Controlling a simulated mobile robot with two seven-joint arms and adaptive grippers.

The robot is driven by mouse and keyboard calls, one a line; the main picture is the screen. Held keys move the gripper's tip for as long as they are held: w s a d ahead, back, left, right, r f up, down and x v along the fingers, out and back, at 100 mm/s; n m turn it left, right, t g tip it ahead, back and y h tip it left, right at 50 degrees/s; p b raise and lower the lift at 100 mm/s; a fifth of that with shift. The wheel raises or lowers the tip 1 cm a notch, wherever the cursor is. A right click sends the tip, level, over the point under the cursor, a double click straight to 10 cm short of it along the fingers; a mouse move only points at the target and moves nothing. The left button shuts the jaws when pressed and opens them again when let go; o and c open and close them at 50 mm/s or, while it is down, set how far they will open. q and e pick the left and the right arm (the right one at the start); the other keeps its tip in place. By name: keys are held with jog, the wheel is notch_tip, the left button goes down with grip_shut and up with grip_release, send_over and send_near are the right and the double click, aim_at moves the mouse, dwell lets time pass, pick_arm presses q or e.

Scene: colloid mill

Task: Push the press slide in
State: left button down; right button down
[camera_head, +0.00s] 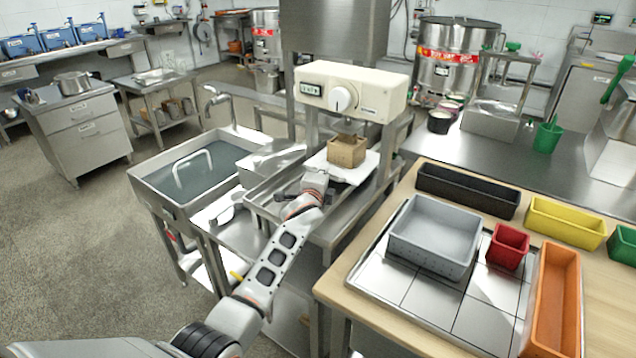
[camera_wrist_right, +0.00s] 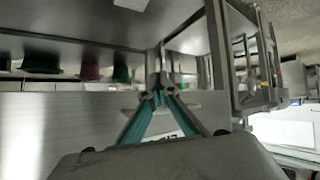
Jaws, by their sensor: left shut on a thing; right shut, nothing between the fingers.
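The press (camera_head: 350,90) is a cream head with a dial and a small display, mounted on a steel frame. Below it the press slide (camera_head: 357,173) shows as a white plate, with a brown block-shaped mould (camera_head: 347,151) on it, under the press head. My left gripper (camera_head: 312,184) is at the slide's near left edge and is shut on it; the wrist hides the exact contact. My right gripper (camera_wrist_right: 160,96) shows only in the right wrist view, its teal fingers meeting at the tips with nothing between them.
A sink (camera_head: 180,170) stands left of the press. At right, a wooden table (camera_head: 335,285) carries a grey bin (camera_head: 435,235), a red bin (camera_head: 508,246), an orange bin (camera_head: 553,300) and black and yellow trays. Floor is open at left.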

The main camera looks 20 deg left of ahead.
pick_arm(q)
jog(key=shift+w+r, duration=0.1)
jog(key=shift+r, duration=0.05)
jog(key=c, duration=2.2)
grip_release()
jog(key=shift+o, duration=0.2)
jog(key=shift+d, duration=0.1)
pick_arm(e)
jog(key=shift+s+a+f, duration=0.1)
jog(key=shift+s+f, duration=0.05)
jog(key=shift+s, duration=0.2)
pick_arm(q)
jog(key=s, duration=0.4)
jog(key=s+r, duration=0.1)
jog(key=s, duration=0.3)
jog(key=s+r, duration=0.1)
jog(key=s, duration=0.2)
jog(key=shift+s+d+r, duration=0.1)
jog(key=shift+s+d, duration=0.15)
jog(key=shift+s, duration=0.15)
pick_arm(e)
jog(key=shift+w, duration=0.15)
